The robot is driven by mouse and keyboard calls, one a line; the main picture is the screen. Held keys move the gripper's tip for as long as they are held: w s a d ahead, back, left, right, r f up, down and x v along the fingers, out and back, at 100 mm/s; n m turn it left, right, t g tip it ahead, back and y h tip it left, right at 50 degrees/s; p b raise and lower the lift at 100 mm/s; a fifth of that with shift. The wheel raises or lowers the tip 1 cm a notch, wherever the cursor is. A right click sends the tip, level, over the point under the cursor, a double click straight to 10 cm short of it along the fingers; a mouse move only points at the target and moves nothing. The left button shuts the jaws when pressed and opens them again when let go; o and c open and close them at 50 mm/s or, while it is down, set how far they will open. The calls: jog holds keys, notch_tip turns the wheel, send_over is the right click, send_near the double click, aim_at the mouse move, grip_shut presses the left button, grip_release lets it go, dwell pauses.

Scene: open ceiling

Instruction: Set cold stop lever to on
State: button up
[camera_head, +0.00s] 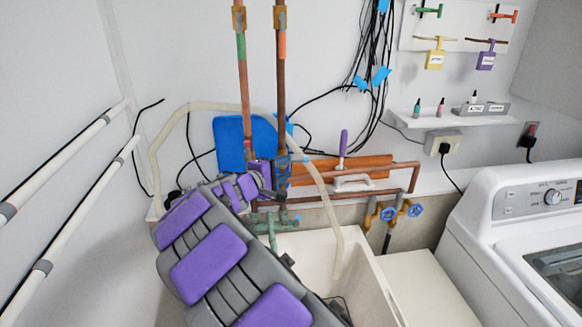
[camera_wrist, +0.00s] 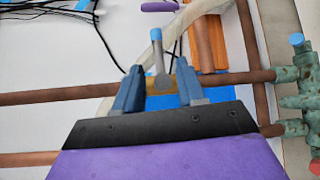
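The cold stop lever (camera_wrist: 157,52) is a grey stem with a blue tip. In the wrist view it points up, across the copper pipe that carries its brass valve body (camera_wrist: 161,84). My gripper (camera_wrist: 158,80) is open, with one blue finger on each side of the lever's base. Clear gaps show beside the stem, and I cannot tell whether either finger touches it. In the head view, my gripper (camera_head: 285,170) is at the right-hand vertical pipe. The lever's blue tip (camera_head: 307,158) seems to stick out to its right; the rest is mostly hidden.
Copper pipes (camera_head: 245,95) run down the wall to green fittings (camera_head: 272,222) above a white sink (camera_head: 345,265). A pale hose (camera_head: 322,190) arches close by. An orange board (camera_head: 375,165) is right of my gripper. A washing machine (camera_head: 525,235) stands at the right.

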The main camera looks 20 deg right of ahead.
aim_at(294, 161)
jog(key=shift+x, duration=2.05)
jog(key=shift+r, duration=0.1)
grip_shut()
